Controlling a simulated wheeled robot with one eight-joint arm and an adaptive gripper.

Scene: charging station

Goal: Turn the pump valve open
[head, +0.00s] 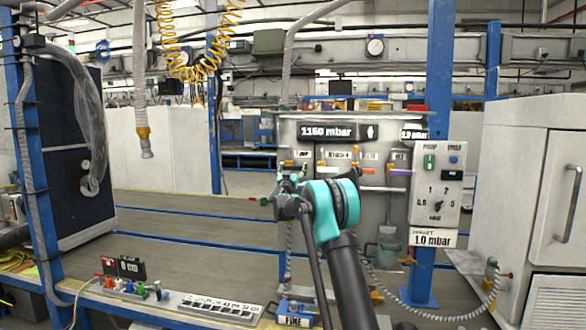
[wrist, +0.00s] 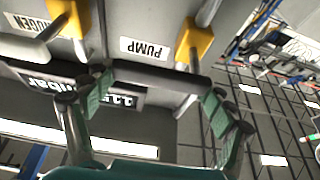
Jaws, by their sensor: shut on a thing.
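The pump valve has a yellow body (wrist: 195,42) beside a white PUMP label (wrist: 146,49) in the wrist view. A dark bar-shaped handle (wrist: 160,76) runs across between my fingertips, tilted slightly in the picture. My gripper (wrist: 157,84) is shut on this handle, with a green-padded finger at each end of it. In the head view my gripper (head: 288,187) is at the left end of the grey panel (head: 300,130), under the first valve label. There my gripper and arm hide most of the pump valve.
A neighbouring valve (wrist: 70,17) with a grey handle sits left in the wrist view. The panel carries an 1150 mbar display (head: 326,132). A control box (head: 436,183) stands to the right, and a bench with a button strip (head: 220,306) lies in front. A hose (head: 440,314) hangs at right.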

